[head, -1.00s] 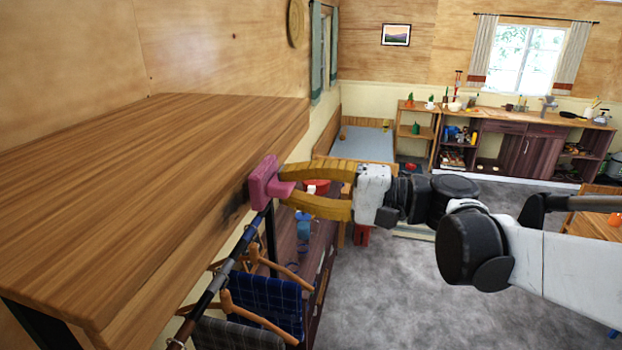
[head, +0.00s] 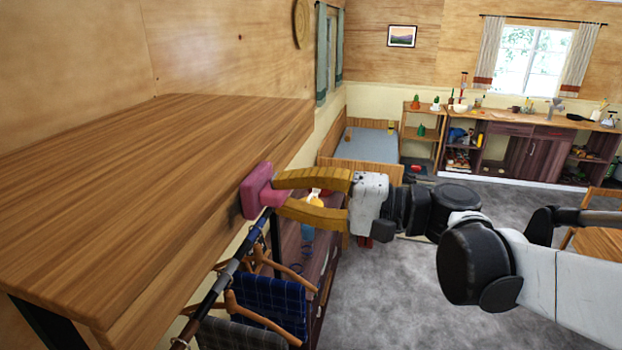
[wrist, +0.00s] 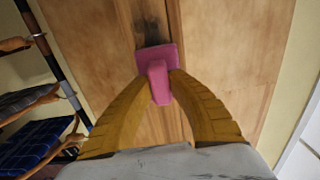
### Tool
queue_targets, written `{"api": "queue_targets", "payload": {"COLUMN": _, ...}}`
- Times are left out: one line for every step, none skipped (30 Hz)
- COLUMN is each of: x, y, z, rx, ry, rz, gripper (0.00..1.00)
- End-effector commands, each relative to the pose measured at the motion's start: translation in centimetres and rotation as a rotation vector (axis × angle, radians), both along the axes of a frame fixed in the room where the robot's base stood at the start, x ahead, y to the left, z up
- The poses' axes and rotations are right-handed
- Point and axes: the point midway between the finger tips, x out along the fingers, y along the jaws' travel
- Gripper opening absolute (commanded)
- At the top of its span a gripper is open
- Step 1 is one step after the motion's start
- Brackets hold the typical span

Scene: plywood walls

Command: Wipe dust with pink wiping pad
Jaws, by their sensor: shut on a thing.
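The pink wiping pad (head: 257,190) is at the front edge of the wooden shelf top (head: 120,180), its flat face turned toward the edge. My gripper (head: 279,197), with yellow fingers, is shut on the pad's raised handle. The wrist view also shows the pad (wrist: 157,60) between the fingertips (wrist: 160,80). A dark dust smudge (wrist: 148,22) shows on the wood just beyond the pad in the wrist view. In the head view the smudge is hidden, apparently behind the pad. I cannot tell for certain whether the pad touches the wood.
Below the shelf edge runs a dark rail (head: 215,290) with wooden hangers and blue plaid cloth (head: 270,302). A bed (head: 370,142) and a kitchen counter (head: 540,130) stand at the back. The grey floor (head: 390,290) to the right is mostly clear.

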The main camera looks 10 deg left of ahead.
Motion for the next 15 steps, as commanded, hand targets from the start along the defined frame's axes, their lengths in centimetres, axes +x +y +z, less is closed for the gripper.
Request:
{"api": "queue_targets", "payload": {"x": -0.5, "y": 0.1, "z": 0.1, "rx": 0.000, "ry": 0.000, "rz": 0.001, "gripper": 0.00}}
{"api": "queue_targets", "payload": {"x": -0.7, "y": 0.1, "z": 0.0, "rx": 0.000, "ry": 0.000, "rz": 0.001, "gripper": 0.00}}
{"api": "queue_targets", "payload": {"x": -0.8, "y": 0.1, "z": 0.0, "rx": 0.000, "ry": 0.000, "rz": 0.001, "gripper": 0.00}}
{"api": "queue_targets", "payload": {"x": -0.9, "y": 0.1, "z": 0.0, "rx": 0.000, "ry": 0.000, "rz": 0.000, "gripper": 0.00}}
{"api": "queue_targets", "payload": {"x": -0.9, "y": 0.1, "z": 0.0, "rx": 0.000, "ry": 0.000, "rz": 0.000, "gripper": 0.00}}
{"api": "queue_targets", "payload": {"x": -1.0, "y": 0.1, "z": 0.0, "rx": 0.000, "ry": 0.000, "rz": 0.000, "gripper": 0.00}}
{"api": "queue_targets", "payload": {"x": -1.1, "y": 0.1, "z": 0.0, "rx": 0.000, "ry": 0.000, "rz": 0.000, "gripper": 0.00}}
{"api": "queue_targets", "payload": {"x": -1.3, "y": 0.1, "z": 0.0, "rx": 0.000, "ry": 0.000, "rz": 0.000, "gripper": 0.00}}
{"api": "queue_targets", "payload": {"x": -1.5, "y": 0.2, "z": 0.0, "rx": 0.000, "ry": 0.000, "rz": 0.000, "gripper": 0.00}}
{"api": "queue_targets", "payload": {"x": -1.7, "y": 0.2, "z": 0.1, "rx": 0.000, "ry": 0.000, "rz": 0.000, "gripper": 0.00}}
{"api": "queue_targets", "payload": {"x": -2.0, "y": 0.2, "z": 0.0, "rx": 0.000, "ry": 0.000, "rz": 0.000, "gripper": 0.00}}
{"api": "queue_targets", "payload": {"x": -2.3, "y": 0.3, "z": 0.1, "rx": 0.000, "ry": 0.000, "rz": 0.000, "gripper": 0.00}}
{"api": "queue_targets", "payload": {"x": -2.6, "y": 0.3, "z": 0.1, "rx": 0.000, "ry": 0.000, "rz": 0.000, "gripper": 0.00}}
{"api": "queue_targets", "payload": {"x": -3.0, "y": 0.4, "z": 0.1, "rx": 0.000, "ry": 0.000, "rz": 0.000, "gripper": 0.00}}
{"api": "queue_targets", "payload": {"x": -3.4, "y": 0.4, "z": 0.1, "rx": 0.000, "ry": 0.000, "rz": 0.001, "gripper": 0.00}}
